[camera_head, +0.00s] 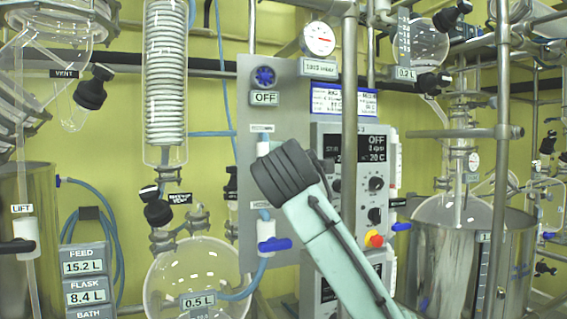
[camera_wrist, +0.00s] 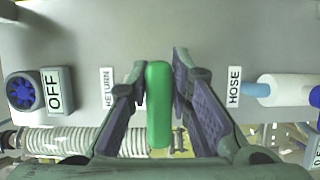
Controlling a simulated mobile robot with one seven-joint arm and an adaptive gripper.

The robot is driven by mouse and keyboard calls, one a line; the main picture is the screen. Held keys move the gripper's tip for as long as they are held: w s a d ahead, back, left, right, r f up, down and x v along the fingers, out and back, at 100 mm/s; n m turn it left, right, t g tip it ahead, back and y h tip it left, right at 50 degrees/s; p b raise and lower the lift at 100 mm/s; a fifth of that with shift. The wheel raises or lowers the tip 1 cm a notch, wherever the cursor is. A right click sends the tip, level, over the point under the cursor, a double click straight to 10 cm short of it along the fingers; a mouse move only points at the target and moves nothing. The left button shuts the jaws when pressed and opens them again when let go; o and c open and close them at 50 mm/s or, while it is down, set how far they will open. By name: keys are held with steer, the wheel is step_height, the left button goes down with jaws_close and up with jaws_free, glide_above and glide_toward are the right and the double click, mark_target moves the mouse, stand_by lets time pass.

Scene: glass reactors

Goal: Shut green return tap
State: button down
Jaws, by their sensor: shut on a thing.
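The green return tap (camera_wrist: 159,105) shows in the wrist view as an upright green handle. It lies between the two fingers of my gripper (camera_wrist: 158,78), which is shut on it. The RETURN label (camera_wrist: 107,88) is on the grey panel just left of the fingers. In the head view my own wrist and arm cover the green tap and the fingers.
The grey panel (camera_head: 248,90) carries a blue knob (camera_head: 264,76) with an OFF label above and a blue-handled tap (camera_head: 275,244) below. A vertical steel post (camera_head: 349,90) and a control unit (camera_head: 375,160) stand right. A round flask (camera_head: 190,275) hangs lower left.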

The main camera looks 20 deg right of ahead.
steer(key=c, duration=1.5)
jaws_free()
steer(key=shift+s, duration=0.15)
steer(key=v, duration=1.1)
steer(key=shift+s+a+r, duration=0.1)
steer(key=shift+s+a, duration=0.05)
steer(key=shift+s, duration=0.2)
